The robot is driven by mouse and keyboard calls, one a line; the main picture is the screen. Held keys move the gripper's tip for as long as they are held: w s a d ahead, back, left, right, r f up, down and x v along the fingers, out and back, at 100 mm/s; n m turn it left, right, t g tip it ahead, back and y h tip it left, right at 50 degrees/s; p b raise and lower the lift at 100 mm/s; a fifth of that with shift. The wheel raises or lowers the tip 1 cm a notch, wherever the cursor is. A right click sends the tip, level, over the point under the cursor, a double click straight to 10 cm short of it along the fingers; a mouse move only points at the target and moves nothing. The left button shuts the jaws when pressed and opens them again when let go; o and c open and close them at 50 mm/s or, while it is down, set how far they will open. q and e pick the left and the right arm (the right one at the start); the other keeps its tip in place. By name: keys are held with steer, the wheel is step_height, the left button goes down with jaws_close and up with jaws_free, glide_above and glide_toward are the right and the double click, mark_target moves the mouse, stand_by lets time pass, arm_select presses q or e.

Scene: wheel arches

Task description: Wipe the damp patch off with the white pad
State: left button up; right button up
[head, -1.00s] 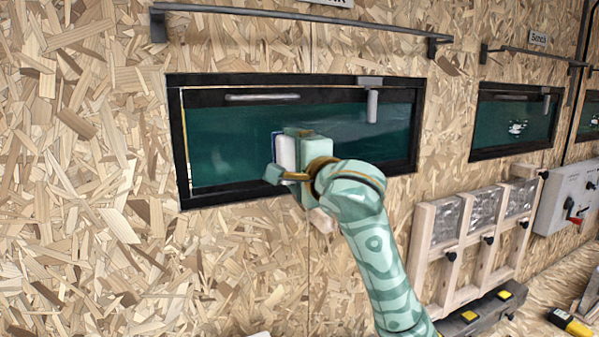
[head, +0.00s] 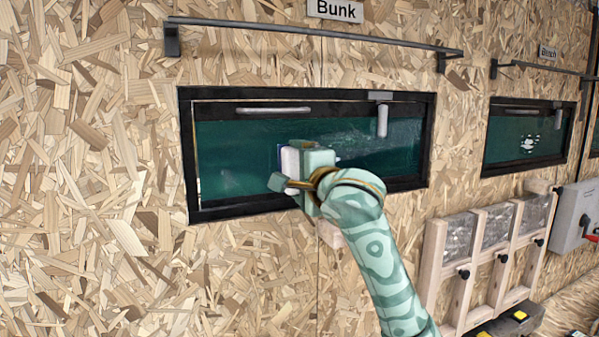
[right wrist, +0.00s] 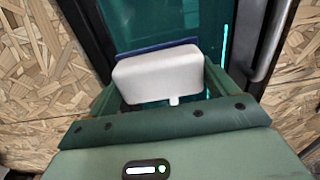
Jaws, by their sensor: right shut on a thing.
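The white pad (head: 290,160) has a blue strip on its window side. My right gripper (head: 297,172) is shut on it, in front of the lower middle of the dark-framed window (head: 225,150). In the right wrist view the pad (right wrist: 158,78) sits between the fingers, with its blue edge (right wrist: 155,47) towards the green glass. I cannot tell whether it touches the glass. A pale, speckled haze (head: 375,142), which looks like the damp patch, lies on the pane right of the pad. The gripper hides part of the pane. My left gripper is not in view.
A rail (head: 310,33) runs above the window, under a "Bunk" sign (head: 335,10). A handle (head: 382,120) hangs at the window's upper right. A wooden rack (head: 480,260) stands at lower right, and a second window (head: 528,130) is further right.

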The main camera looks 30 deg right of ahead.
steer(key=shift+w, duration=0.9)
steer(key=shift+d, duration=0.1)
